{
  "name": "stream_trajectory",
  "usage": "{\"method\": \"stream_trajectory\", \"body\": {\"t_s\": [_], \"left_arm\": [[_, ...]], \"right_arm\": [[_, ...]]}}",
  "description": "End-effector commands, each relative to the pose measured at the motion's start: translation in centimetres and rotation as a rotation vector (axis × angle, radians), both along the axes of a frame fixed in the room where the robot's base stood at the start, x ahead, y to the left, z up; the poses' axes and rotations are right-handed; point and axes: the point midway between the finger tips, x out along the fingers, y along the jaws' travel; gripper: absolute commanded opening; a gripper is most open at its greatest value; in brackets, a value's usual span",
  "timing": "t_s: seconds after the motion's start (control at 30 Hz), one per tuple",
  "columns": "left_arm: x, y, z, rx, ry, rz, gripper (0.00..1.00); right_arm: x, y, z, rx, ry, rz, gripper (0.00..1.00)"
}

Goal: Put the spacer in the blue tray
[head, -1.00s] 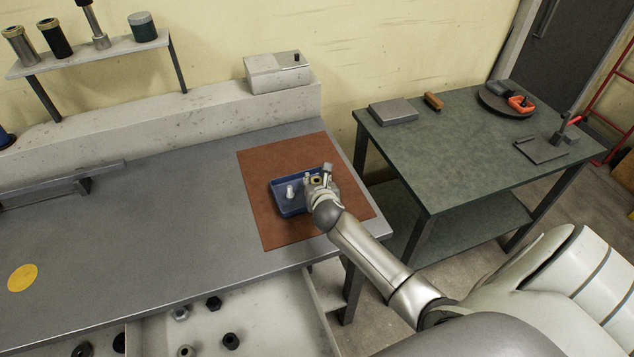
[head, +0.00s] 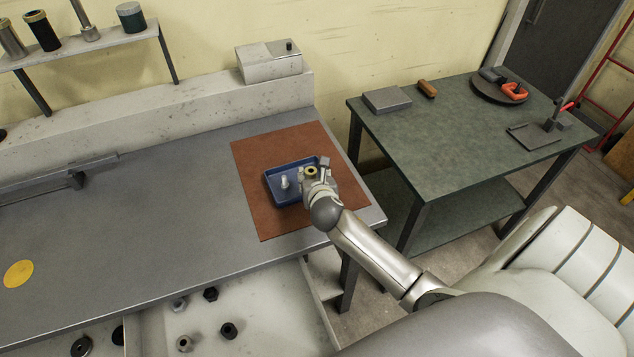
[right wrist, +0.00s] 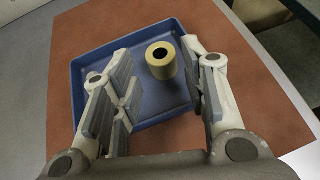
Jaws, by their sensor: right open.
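The spacer (right wrist: 161,60) is a short tan-yellow cylinder with a dark hole. It appears upright on the floor of the blue tray (right wrist: 84,68), between and beyond my fingers in the right wrist view. In the head view the spacer (head: 311,171) shows beside my right gripper (head: 314,171), over the right part of the blue tray (head: 272,194). My right gripper (right wrist: 161,88) is open, with a gap visible between the spacer and both fingers. A small pale shape (head: 285,182) shows over the tray; I cannot tell what it is. My left gripper is out of view.
The tray sits on a brown mat (head: 262,222) at the right end of the grey bench (head: 150,230). A drawer with several nuts lies below the front edge. A green table (head: 440,140) with tools stands to the right. The bench left of the mat is mostly clear.

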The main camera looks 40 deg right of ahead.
Motion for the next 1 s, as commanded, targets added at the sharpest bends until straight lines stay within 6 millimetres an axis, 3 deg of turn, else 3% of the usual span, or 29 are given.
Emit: {"method": "stream_trajectory", "body": {"t_s": [0.4, 1.0], "left_arm": [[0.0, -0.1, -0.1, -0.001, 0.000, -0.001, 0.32], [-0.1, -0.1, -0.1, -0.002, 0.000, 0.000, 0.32]], "right_arm": [[-5.2, 2.5, 3.1, 0.000, 0.000, 0.001, 0.41], [-5.9, 2.9, 3.6, 0.000, 0.000, 0.000, 0.41]]}}
